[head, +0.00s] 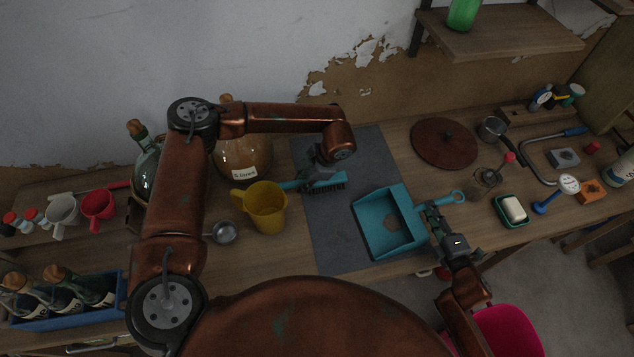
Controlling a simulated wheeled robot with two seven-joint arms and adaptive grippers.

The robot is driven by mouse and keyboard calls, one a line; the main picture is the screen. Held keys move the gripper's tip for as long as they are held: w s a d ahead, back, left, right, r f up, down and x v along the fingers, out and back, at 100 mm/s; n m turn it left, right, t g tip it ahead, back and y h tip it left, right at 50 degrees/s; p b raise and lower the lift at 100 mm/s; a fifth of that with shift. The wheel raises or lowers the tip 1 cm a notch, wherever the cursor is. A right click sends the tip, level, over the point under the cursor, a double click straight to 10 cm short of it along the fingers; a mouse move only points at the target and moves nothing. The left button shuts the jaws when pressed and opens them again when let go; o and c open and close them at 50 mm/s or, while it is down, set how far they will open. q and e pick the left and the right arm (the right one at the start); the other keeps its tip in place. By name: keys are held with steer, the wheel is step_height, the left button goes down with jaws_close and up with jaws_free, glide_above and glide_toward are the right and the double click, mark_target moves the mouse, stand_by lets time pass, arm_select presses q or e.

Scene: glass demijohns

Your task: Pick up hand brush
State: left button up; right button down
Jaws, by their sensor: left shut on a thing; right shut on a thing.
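The hand brush (334,188) has a teal body and dark bristles. It is at the left part of the grey mat (345,245), beside the yellow jug. My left gripper (318,178) is shut on the hand brush from above and hides part of it. I cannot tell whether the brush touches the mat. A teal dustpan (385,226) lies at the mat's right edge, with its looped handle pointing right. My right gripper (430,212) is shut on the dustpan near the base of its handle.
A yellow jug (266,208) stands just left of the brush, with a glass demijohn (240,160) behind it. A small metal cup (224,233) is near the jug. A brown round lid (444,143) and a soap dish (512,211) lie to the right.

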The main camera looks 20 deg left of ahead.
mark_target(302, 180)
arm_select(q)
jaws_close()
step_height(302, 180, up, 18)
stand_by(0.4)
